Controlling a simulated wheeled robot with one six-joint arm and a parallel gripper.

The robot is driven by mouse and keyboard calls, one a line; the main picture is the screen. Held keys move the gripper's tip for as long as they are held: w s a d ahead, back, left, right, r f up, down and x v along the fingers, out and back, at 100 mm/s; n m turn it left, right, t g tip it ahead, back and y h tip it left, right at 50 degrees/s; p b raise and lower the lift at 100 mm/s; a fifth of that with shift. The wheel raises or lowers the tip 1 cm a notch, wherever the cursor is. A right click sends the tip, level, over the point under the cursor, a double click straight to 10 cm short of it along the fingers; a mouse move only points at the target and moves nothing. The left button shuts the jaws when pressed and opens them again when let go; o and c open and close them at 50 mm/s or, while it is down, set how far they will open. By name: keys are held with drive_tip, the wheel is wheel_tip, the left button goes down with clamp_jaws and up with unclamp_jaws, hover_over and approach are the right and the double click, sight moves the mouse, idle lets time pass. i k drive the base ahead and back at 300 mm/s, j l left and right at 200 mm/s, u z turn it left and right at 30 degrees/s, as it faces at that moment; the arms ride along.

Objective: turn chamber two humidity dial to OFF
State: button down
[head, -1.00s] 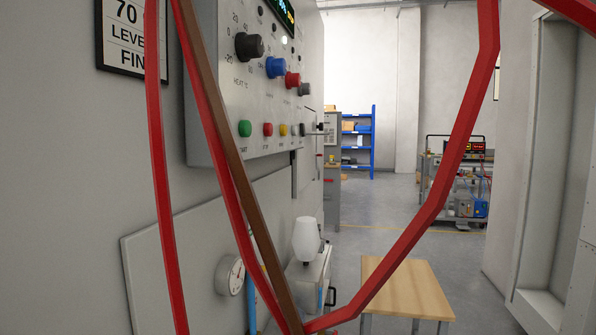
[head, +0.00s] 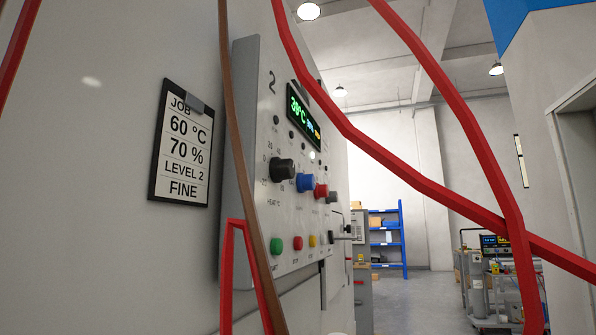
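The control panel (head: 262,110) marked 2 is on the wall left of centre, seen at a steep angle. Its row of dials has a black dial (head: 283,169) with numbers and "HEAT °C", then a blue dial (head: 306,182), a red dial (head: 321,191) and a small grey knob (head: 333,197). The label under the blue dial is too small to read, so I cannot tell for sure which is humidity, nor the pointer settings. A green display (head: 305,117) above reads about 39 °C. My gripper is not in view.
Red and brown strips (head: 430,180) cross close in front of the camera; one brown strip passes over the panel's left part. A clipboard (head: 183,143) reads 60 °C, 70 %, LEVEL 2, FINE. Green (head: 276,246), red and yellow buttons sit below the dials. Blue shelves (head: 388,240) and a cart stand behind.

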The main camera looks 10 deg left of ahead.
sight(304, 183)
drive_tip(key=i+l+u, duration=0.1)
drive_tip(key=l, duration=0.45)
drive_tip(key=l+u, duration=0.1)
drive_tip(key=l, duration=0.45)
drive_tip(key=i+l+u, duration=0.1)
drive_tip(key=i+l, duration=0.25)
